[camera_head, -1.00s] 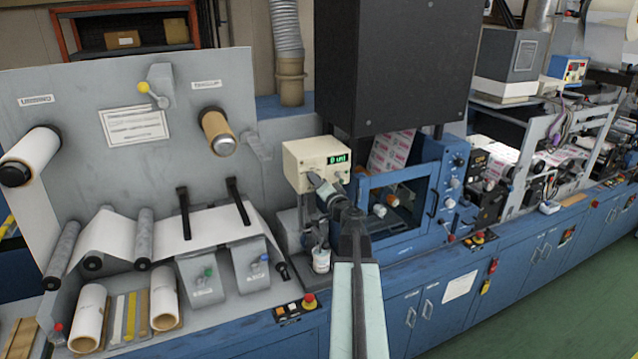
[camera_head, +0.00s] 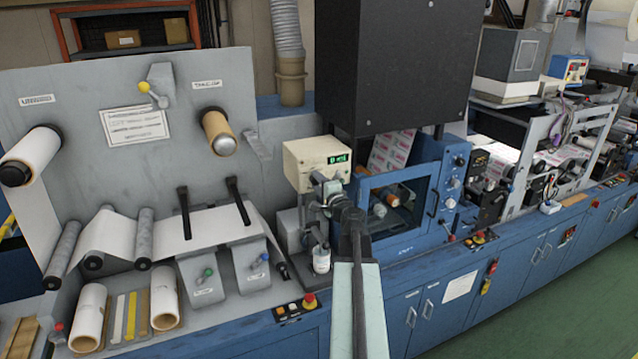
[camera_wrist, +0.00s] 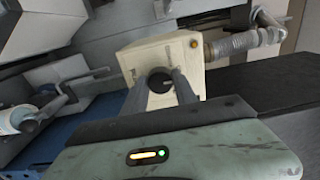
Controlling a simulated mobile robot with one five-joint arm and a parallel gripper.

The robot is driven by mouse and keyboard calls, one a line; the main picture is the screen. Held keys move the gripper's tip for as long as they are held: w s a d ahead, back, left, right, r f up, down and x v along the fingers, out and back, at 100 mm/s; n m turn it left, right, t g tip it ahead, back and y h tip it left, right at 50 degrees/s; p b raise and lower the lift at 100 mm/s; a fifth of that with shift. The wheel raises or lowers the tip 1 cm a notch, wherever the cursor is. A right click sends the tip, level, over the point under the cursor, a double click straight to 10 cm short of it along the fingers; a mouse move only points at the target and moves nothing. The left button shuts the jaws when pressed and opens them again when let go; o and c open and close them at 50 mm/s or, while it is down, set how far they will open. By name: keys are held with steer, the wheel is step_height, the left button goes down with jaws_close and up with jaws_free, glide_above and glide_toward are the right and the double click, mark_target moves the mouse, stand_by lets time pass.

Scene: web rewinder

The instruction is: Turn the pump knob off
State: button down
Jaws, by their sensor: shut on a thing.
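The pump is a cream box (camera_head: 306,168) with a small green lit display (camera_head: 337,159), on a stand left of the blue cabinet. In the wrist view, the cream box (camera_wrist: 160,62) carries a round black knob (camera_wrist: 159,85) on its facing side. My gripper (camera_wrist: 160,80) has one grey finger on each side of this knob and is shut on it. In the head view my gripper (camera_head: 326,188) is against the lower front of the box, and my arm hides the knob. The display text is too small to read surely.
A white bottle (camera_head: 321,259) stands just below my gripper. A blue framed window (camera_head: 400,205) is close on the right, and a large black box (camera_head: 395,65) hangs above. A red stop button (camera_head: 309,300) is on the front edge.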

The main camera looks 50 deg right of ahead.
steer(key=shift+f, duration=0.1)
stand_by(0.3)
steer(key=c, duration=1)
jaws_free()
